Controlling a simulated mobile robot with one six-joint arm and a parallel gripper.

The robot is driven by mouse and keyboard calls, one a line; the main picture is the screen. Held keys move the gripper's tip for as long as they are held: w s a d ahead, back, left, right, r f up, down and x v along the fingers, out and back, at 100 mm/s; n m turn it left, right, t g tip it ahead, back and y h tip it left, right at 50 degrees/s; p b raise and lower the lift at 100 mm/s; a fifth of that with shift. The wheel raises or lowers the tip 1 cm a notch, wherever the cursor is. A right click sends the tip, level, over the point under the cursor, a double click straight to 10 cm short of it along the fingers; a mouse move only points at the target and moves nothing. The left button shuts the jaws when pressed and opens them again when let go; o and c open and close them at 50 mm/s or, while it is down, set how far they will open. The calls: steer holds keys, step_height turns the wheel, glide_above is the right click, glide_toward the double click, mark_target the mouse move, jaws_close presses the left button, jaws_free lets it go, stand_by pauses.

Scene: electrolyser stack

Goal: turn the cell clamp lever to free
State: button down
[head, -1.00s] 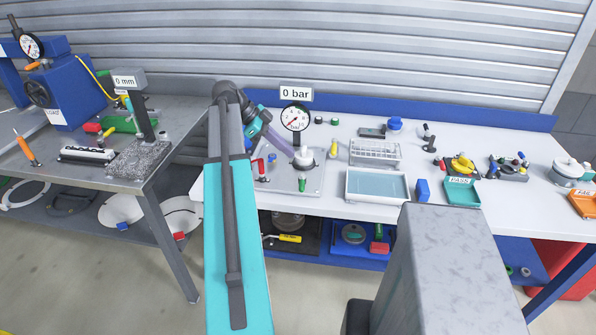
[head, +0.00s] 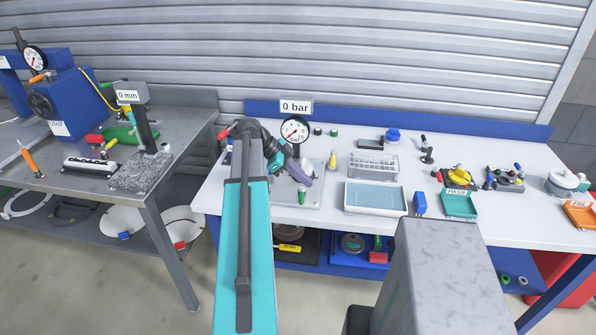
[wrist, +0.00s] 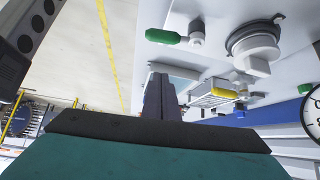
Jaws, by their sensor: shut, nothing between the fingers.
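A short lever with a green handle (head: 302,196) stands near the front of the grey plate (head: 316,203) under the 0 bar gauge. In the wrist view the green handle (wrist: 164,36) lies sideways, joined to a pale pivot. A round metal fitting (wrist: 252,42) sits beside it. A yellow handle (head: 333,160) stands at the plate's right; it also shows in the wrist view (wrist: 222,92). I cannot tell which handle is the clamp lever. My gripper (head: 306,180) is over the plate, near the green handle. In the wrist view its fingers (wrist: 160,82) are together, empty and apart from the handles.
The gauge (head: 294,130) stands behind the plate. Red-handled parts at the plate's left are partly hidden by my arm.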

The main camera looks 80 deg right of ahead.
mark_target(300, 195)
steer(key=shift+w+a+f+p, duration=0.1)
steer(key=shift+w+f+p, duration=0.2)
steer(key=shift+f, duration=0.4)
steer(key=shift+w+f+p, duration=0.2)
steer(key=shift+f+p, duration=0.25)
steer(key=shift+f, duration=0.2)
steer(key=shift+w+a+f+p, duration=0.1)
steer(key=shift+w+f+p, duration=0.2)
steer(key=shift+f, duration=0.4)
steer(key=shift+d+f+b, duration=0.1)
steer(key=shift+f+b, duration=0.1)
steer(key=shift+b, duration=0.15)
steer(key=w+b, duration=0.1)
steer(key=b, duration=0.2)
steer(key=shift+f, duration=0.4)
steer(key=shift+b, duration=0.3)
steer(key=shift+w+r, duration=0.15)
steer(key=shift+s+b, duration=0.4)
steer(key=shift+s, duration=0.35)
